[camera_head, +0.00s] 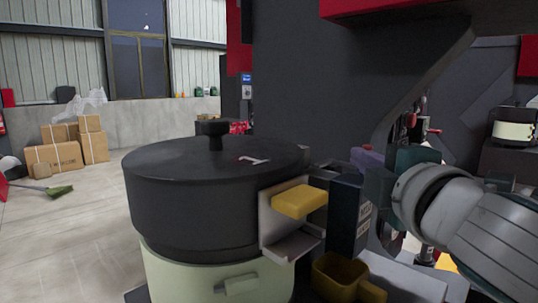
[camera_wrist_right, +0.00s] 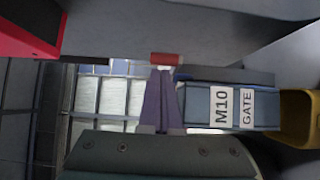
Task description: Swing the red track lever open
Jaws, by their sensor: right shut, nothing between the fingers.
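A red lever grip (camera_wrist_right: 165,58) shows in the right wrist view, just beyond the fingertips, with a thin rod running left from it. I cannot tell whether the fingers touch it. In the head view I cannot make out the lever for certain. My right gripper (camera_head: 368,158) has purple fingers and is beside the dark block labelled M10 GATE (camera_head: 350,215); its fingers are together and empty, as the wrist view also shows (camera_wrist_right: 160,72). The block's label shows right of the fingers in the wrist view (camera_wrist_right: 232,106). My left gripper is out of view.
A yellow bin (camera_head: 340,275) sits below. A dark machine panel (camera_head: 310,80) rises behind.

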